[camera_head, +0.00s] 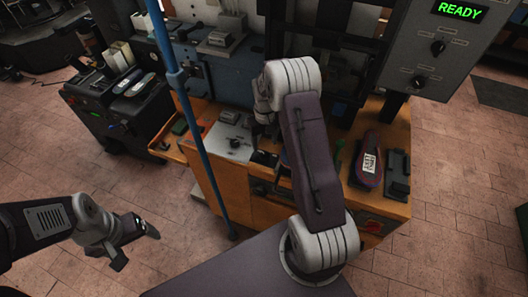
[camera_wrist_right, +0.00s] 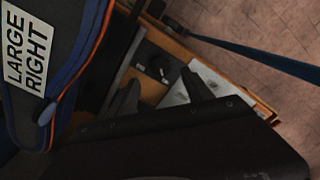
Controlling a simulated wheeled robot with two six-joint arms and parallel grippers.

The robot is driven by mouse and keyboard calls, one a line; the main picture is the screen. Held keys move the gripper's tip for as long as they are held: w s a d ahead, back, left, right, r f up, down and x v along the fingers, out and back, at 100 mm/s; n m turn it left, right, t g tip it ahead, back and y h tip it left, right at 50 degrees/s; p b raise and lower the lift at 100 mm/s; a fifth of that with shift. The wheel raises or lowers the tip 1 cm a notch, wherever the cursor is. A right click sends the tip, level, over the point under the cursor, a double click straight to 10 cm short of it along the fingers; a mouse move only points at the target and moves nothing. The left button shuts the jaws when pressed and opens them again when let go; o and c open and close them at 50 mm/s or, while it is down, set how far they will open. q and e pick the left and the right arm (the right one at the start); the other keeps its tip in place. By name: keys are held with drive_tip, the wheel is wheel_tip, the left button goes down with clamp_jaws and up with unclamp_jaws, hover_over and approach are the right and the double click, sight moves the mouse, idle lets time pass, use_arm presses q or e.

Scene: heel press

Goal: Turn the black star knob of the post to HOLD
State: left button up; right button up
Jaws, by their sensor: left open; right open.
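The pale plate also shows in the right wrist view (camera_wrist_right: 181,97), partly covered by a finger. My right gripper (camera_wrist_right: 160,92) is open and empty, its two dark fingers apart above the bench. In the head view my right arm hides much of the bench near it. My left gripper (camera_head: 136,246) is open and empty over the floor at lower left.
A blue pole (camera_head: 200,140) stands in front of the bench at left. A grey box (camera_head: 450,30) with a green READY display and knobs hangs at upper right. A shoe labelled LARGE RIGHT (camera_wrist_right: 60,50) is close to my right gripper. A dark sole-like piece (camera_head: 369,160) lies bench right.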

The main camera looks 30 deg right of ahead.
sight(264, 155)
wheel_tip(264, 155, down, 7)
drive_tip(key=shift+w+f+p, duration=0.1)
drive_tip(key=shift+f+p, duration=0.05)
drive_tip(key=shift+p, duration=0.45)
clamp_jaws()
